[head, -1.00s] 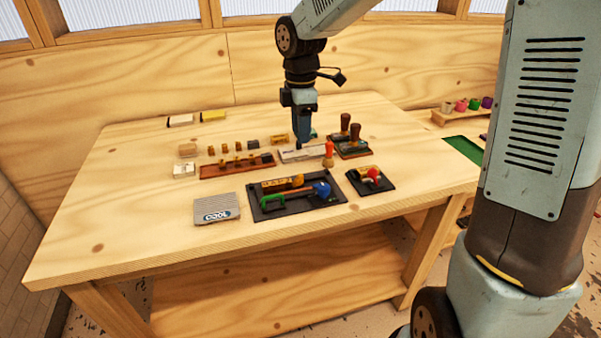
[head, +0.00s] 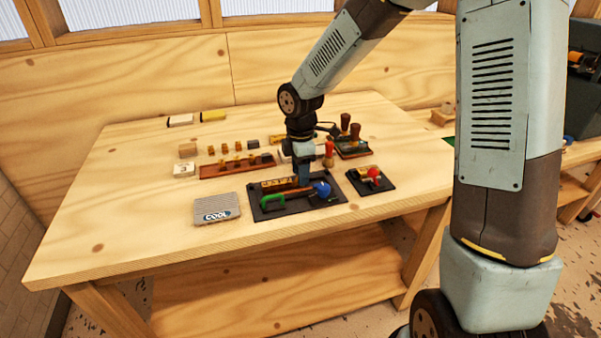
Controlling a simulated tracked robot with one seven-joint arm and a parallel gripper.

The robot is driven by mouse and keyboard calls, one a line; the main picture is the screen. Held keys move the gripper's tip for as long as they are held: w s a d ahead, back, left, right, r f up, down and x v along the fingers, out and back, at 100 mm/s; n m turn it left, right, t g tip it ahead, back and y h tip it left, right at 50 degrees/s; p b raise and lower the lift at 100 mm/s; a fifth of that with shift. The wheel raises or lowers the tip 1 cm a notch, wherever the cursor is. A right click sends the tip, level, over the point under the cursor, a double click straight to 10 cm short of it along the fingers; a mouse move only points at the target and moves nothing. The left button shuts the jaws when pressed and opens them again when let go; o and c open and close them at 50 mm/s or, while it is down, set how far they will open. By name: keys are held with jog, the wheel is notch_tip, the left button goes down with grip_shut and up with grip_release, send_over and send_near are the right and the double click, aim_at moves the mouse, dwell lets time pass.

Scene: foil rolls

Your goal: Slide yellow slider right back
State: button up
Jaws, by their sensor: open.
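A yellow block with dark marks (head: 280,183) lies along the back of a black tray (head: 262,213); it may be the yellow slider, but it is too small to be sure. My gripper (head: 304,183) points down at the block's right end and hides it. The fingers are open with nothing visible between them; I cannot tell whether they touch the block. A second yellow item (head: 213,115) lies at the table's back left edge, far from my gripper.
A red-topped upright piece (head: 328,152) stands just behind. A smaller black tray (head: 385,187) is right, a grey COOL pad (head: 217,209) left. The table's front left is clear.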

jog(key=shift+f, duration=0.3)
jog(key=shift+c, duration=0.2)
grip_shut()
dwell(0.3)
